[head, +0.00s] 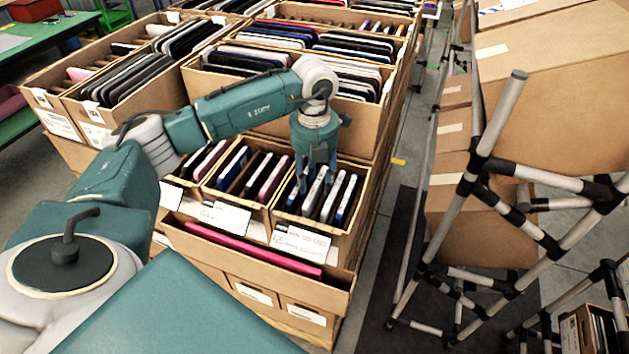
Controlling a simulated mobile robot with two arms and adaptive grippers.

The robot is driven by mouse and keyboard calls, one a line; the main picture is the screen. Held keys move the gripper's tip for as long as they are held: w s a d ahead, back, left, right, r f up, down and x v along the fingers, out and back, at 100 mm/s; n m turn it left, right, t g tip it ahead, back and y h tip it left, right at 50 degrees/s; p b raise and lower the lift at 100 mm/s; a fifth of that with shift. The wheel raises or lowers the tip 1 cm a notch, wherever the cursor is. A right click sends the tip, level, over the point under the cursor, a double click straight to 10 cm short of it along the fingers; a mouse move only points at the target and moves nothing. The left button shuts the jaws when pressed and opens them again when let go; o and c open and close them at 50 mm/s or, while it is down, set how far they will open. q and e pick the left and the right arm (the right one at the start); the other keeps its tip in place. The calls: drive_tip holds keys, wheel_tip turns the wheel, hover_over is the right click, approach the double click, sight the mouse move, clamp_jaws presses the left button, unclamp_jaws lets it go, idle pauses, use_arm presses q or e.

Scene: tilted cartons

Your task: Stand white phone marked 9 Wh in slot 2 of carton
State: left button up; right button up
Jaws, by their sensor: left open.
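My left gripper (318,174) points straight down over the right-hand compartment of the near carton (352,232). Its fingers are apart, with their tips at or just above the tops of the phones there. Several phones (346,200) stand on edge in that compartment, dark with white or blue edges, leaning a little. Several more phones (262,172) stand in the compartments to the left, with pink, blue and white edges. I cannot read a 9 Wh mark or slot numbers, so I cannot tell which phone is the white one. My right gripper is not in view.
A front tray (320,292) holds a long pink-edged item (250,247). More full cartons (170,85) stand behind and to the left. A pipe rack (490,130) with large boxes (560,90) stands at the right, across a strip of floor.

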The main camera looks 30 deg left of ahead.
use_arm(q)
wheel_tip(320, 180, up, 21)
drive_tip(key=p, duration=0.7)
drive_tip(key=shift+f, duration=0.1)
idle(0.3)
